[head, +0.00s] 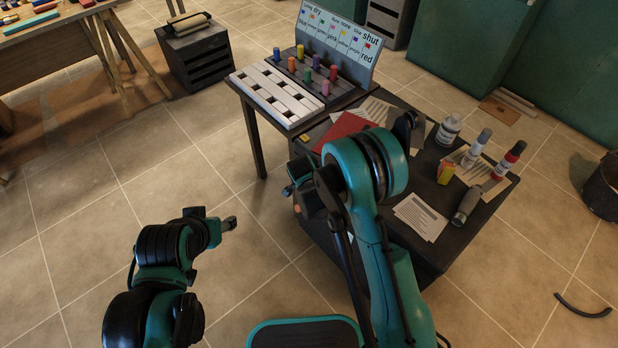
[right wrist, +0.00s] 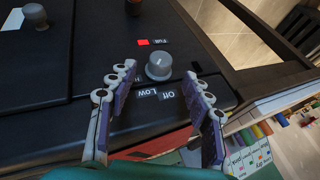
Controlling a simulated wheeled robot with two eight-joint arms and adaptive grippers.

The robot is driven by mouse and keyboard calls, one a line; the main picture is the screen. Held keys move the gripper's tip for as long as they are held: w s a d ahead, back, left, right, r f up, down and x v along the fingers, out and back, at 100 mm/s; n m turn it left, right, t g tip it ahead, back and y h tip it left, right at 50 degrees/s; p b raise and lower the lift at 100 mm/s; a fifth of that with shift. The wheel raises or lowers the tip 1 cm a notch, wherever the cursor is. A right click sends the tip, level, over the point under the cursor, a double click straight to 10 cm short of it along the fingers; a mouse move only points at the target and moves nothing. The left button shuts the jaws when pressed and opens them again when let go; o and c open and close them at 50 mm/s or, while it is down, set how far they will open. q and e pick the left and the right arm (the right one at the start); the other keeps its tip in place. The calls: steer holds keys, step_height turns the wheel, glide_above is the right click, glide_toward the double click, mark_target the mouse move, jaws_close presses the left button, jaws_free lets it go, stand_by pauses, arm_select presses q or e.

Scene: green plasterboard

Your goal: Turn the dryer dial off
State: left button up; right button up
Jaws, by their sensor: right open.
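A round grey dial (right wrist: 158,66) sits on a dark panel (right wrist: 90,60) in the right wrist view. I cannot tell which label the dial points to. My right gripper (right wrist: 160,78) is open, with one finger to each side of the dial. I cannot tell whether either finger touches it. In the head view my right arm hides the dial. My left gripper (head: 229,224) is over the floor at the left, away from the dark cabinet; its jaws are too small to read.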

steer(key=b+x, duration=0.1)
steer(key=x, duration=0.4)
steer(key=shift+w+f+b, duration=0.1)
steer(key=shift+b, duration=0.2)
steer(key=shift+c, duration=0.2)
jaws_close()
